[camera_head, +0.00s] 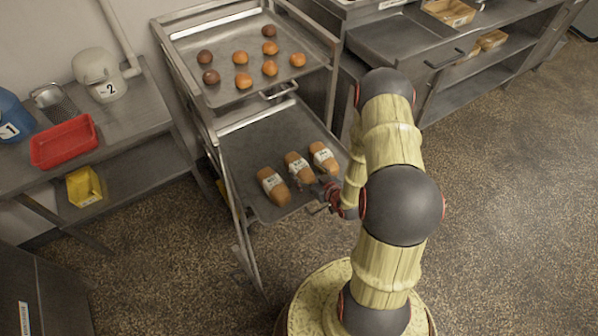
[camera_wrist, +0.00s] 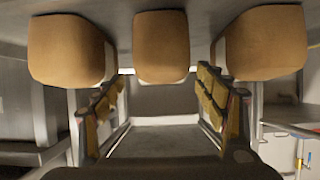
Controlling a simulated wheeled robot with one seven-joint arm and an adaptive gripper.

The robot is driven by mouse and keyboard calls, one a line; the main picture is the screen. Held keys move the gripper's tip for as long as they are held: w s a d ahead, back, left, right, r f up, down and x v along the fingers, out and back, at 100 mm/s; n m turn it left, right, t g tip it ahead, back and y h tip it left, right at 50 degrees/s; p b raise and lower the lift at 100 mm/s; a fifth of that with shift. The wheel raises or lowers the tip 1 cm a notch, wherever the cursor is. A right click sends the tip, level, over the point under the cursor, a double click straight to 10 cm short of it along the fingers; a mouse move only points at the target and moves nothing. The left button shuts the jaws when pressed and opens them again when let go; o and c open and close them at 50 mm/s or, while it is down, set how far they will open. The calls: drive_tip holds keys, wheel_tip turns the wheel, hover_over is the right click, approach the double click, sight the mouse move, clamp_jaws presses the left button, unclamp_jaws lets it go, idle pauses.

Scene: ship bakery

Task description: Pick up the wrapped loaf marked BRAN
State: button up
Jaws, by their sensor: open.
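Three wrapped brown loaves with white labels lie side by side on the lower tray (camera_head: 245,150) of a rack: a left loaf (camera_head: 265,174), a middle loaf (camera_head: 291,158) and a right loaf (camera_head: 319,149). The lettering is too small to tell which is BRAN. My gripper (camera_head: 330,192) is at the tray's front edge, close to the loaves' near ends, partly hidden by my arm. In the wrist view my gripper (camera_wrist: 160,92) is open and empty. The middle loaf (camera_wrist: 161,46) shows end-on beyond and between its fingers; the other loaves flank it.
The upper tray (camera_head: 215,50) holds several round buns above the loaves' back. Rack posts stand beside the trays. At left, a bench carries a red bin (camera_head: 63,141) and a white scale-like item (camera_head: 98,72). Steel counters (camera_head: 400,42) stand at the back right. The floor at right is clear.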

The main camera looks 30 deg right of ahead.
sight(299, 168)
drive_tip(key=b+x, duration=0.2)
drive_tip(key=x, duration=0.3)
drive_tip(key=shift+w+a, duration=0.15)
drive_tip(key=shift+r, duration=0.1)
drive_tip(key=c, duration=1.4)
